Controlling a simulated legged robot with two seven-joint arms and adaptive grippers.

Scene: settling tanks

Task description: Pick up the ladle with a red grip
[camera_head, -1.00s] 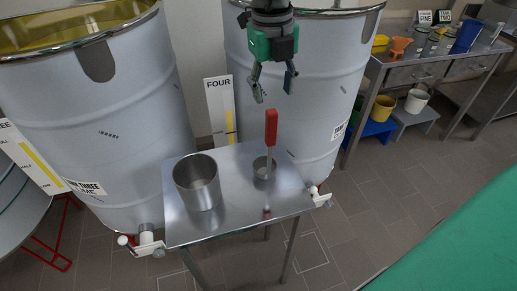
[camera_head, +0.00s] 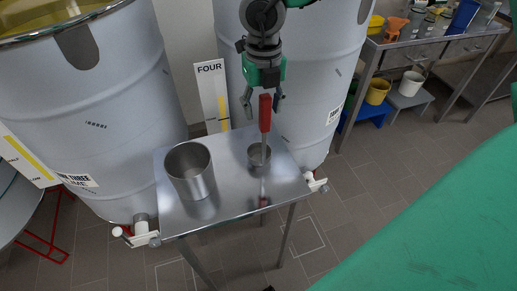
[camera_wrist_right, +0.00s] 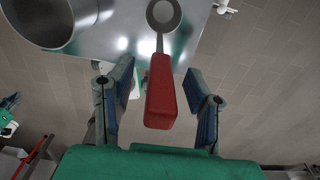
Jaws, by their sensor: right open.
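The ladle's red grip (camera_head: 265,113) stands upright above its small metal cup (camera_head: 259,155) on the steel table (camera_head: 228,198). In the right wrist view the red grip (camera_wrist_right: 161,92) lies between the two open fingers, with a gap on each side, and the ladle's round cup (camera_wrist_right: 163,14) is beyond it. My right gripper (camera_head: 263,106) is open just behind or around the top of the grip in the head view; it is not shut on it. My left gripper is not in view.
A larger metal pot (camera_head: 190,171) stands left of the ladle on the table. Large tanks (camera_head: 95,110) flank the table at the back. A green surface (camera_head: 440,220) fills the lower right. A side bench (camera_head: 440,42) holds several containers.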

